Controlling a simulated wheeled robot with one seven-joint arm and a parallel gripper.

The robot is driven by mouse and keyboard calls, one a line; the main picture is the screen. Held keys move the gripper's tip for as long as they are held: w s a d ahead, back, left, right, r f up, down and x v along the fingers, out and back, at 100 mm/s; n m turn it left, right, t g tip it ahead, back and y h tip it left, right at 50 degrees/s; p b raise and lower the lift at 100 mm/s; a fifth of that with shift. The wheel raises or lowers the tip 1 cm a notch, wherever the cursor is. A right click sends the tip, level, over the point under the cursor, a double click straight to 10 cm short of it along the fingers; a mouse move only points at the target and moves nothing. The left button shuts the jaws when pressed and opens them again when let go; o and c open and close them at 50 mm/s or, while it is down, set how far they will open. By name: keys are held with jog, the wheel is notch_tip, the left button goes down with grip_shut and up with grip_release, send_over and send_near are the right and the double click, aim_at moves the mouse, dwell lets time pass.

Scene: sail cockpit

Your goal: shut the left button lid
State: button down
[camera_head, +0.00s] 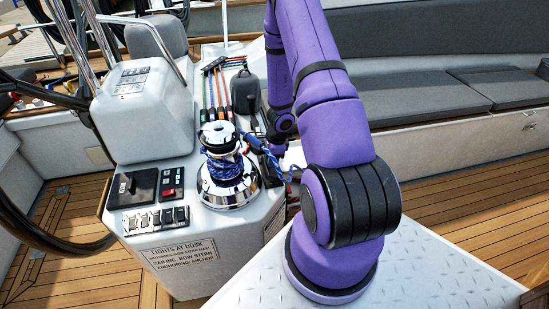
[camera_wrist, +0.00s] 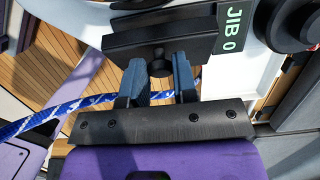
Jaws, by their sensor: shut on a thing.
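In the wrist view my gripper (camera_wrist: 157,63) has its two blue-grey fingers closed about a small black knob (camera_wrist: 159,69). The knob stands on the edge of a dark slab (camera_wrist: 145,42), which looks like a button lid; I cannot tell for certain that it is the left one, or how far open it is. In the head view my purple arm and the winch hide the gripper and most of this spot.
A chrome winch (camera_head: 226,184) wound with blue rope stands on the white console (camera_head: 150,95). Several switches (camera_head: 155,220) line the console's front.

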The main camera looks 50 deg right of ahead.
jog(key=shift+a+f, duration=0.1)
jog(key=shift+f, duration=0.05)
dwell(0.4)
jog(key=c, duration=0.9)
grip_release()
jog(key=shift+w, duration=0.1)
